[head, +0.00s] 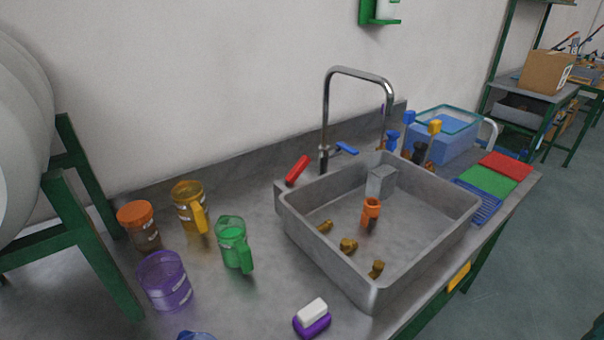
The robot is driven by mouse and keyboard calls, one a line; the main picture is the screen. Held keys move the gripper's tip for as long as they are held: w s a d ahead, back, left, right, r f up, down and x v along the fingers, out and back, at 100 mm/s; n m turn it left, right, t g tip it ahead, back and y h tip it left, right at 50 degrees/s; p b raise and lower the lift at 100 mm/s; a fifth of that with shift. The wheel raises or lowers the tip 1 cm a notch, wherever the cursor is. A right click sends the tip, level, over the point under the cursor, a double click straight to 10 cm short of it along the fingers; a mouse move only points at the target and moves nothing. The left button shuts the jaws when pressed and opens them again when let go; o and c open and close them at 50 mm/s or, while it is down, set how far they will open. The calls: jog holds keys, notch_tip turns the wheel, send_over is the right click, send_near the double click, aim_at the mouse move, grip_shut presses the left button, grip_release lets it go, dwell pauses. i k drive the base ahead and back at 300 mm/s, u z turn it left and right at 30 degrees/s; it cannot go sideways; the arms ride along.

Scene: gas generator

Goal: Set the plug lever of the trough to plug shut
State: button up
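The trough (332,265) is a grey rectangular basin set in the metal counter, right of the middle of the head view. A red lever (298,170) is at its back left corner, tilted up to the right. A short blue lever (346,149) is by the base of the tall curved tap (325,115). A yellow piece (459,276) shows on the counter's front edge, below the trough. I cannot tell which of these is the plug lever, or whether the plug is shut. My gripper is not in view.
Several brownish pieces and an orange-topped item (371,211) lie in the trough. A yellow jug (188,207), green jug (232,243), purple jug (164,282) and orange-lidded jar (139,225) stand left. A blue bin (443,134) and coloured mats (488,180) are right.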

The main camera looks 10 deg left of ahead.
aim_at(303, 161)
jog(key=u, duration=2.25)
jog(key=k, duration=1.1)
jog(key=z, duration=0.7)
jog(key=i, duration=1)
